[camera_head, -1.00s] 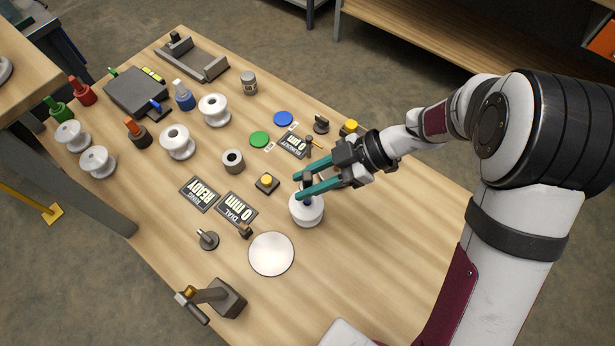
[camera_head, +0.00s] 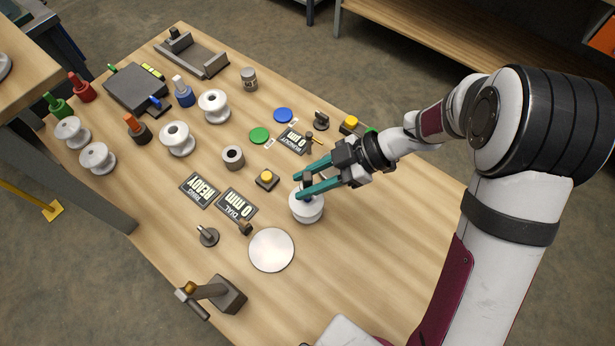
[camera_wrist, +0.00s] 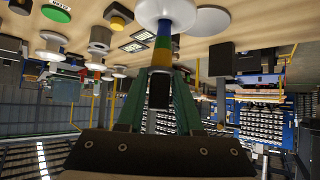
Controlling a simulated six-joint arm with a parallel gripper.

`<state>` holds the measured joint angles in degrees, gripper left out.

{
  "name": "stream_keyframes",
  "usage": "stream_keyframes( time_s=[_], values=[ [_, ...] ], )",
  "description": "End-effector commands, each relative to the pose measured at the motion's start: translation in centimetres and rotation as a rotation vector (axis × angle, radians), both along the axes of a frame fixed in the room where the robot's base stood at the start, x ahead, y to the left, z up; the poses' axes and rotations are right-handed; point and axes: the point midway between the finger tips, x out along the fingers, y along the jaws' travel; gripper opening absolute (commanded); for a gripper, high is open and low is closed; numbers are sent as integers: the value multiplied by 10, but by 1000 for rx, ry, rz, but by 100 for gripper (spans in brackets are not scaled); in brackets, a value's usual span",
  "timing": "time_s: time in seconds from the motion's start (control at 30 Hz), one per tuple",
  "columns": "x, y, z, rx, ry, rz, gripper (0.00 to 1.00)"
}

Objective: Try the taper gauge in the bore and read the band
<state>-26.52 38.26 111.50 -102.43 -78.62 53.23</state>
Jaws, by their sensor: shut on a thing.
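My gripper (camera_head: 304,183) is shut on the dark handle of the taper gauge (camera_wrist: 160,90). It holds the gauge above a white insulator (camera_head: 306,209), which stands on the bench near its right side. In the wrist view the gauge runs from the fingers to the white insulator (camera_wrist: 166,9). Blue, green and yellow-orange bands show on it, with blue closest to the insulator. The gauge looks in line with the bore, but its tip is hidden and I cannot tell how deep it sits.
A white disc (camera_head: 271,250), a dial display (camera_head: 237,205) reading 0 mm and a yellow button (camera_head: 266,178) lie left of the gripper. A grey ring (camera_head: 233,157) and more white insulators (camera_head: 177,140) stand farther back. The bench right of the disc is clear.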

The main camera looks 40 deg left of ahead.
Motion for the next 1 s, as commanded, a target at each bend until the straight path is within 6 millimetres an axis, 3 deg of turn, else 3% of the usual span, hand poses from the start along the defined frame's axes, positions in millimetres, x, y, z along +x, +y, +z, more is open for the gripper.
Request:
stream_keyframes(
  time_s=[1.0],
  values=[
    [0,0,-11,0,0,0,0]
  ],
)
